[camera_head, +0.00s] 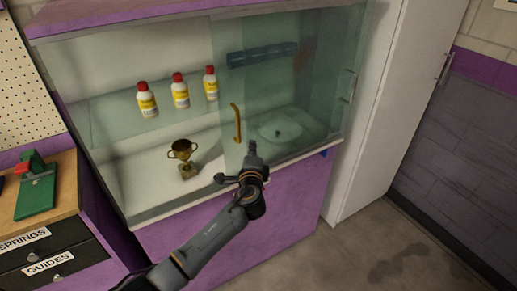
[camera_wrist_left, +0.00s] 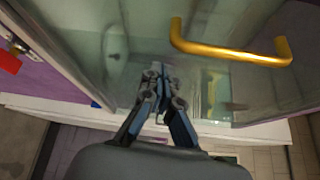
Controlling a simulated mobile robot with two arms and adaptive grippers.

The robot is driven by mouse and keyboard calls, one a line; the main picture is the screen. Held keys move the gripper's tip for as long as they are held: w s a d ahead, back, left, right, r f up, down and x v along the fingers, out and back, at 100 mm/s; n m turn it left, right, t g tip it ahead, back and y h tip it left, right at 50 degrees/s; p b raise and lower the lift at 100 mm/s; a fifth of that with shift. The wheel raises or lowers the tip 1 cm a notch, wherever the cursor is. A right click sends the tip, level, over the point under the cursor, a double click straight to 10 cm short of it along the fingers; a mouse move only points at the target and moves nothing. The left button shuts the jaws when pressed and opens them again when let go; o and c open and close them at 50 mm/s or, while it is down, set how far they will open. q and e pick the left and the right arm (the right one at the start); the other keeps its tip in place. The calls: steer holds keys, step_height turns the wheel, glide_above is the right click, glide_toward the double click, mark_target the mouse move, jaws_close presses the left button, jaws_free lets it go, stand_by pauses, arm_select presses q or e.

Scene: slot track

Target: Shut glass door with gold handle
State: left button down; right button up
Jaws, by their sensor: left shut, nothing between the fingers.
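The glass door (camera_head: 228,150) with the gold handle stands at the right half of the display cabinet, overlapping another glass pane. Its upright gold handle (camera_head: 237,122) is near the door's left edge. The left half of the cabinet front looks uncovered. My left gripper (camera_head: 252,150) is shut and empty, just below and to the right of the handle, in front of the glass. In the left wrist view the gold handle (camera_wrist_left: 230,50) lies to the right of and above my shut fingertips (camera_wrist_left: 160,70), apart from them. My right gripper is not in view.
Inside the cabinet are several bottles (camera_head: 180,90) on a glass shelf and a gold trophy (camera_head: 183,155). A drawer unit (camera_head: 60,247) with a green tool stands left. A white cabinet (camera_head: 385,100) stands right.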

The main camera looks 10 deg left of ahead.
arm_select(q)
steer(key=shift+s+a+r, duration=0.25)
steer(key=shift+s+a, duration=0.25)
steer(key=shift+a, duration=0.35)
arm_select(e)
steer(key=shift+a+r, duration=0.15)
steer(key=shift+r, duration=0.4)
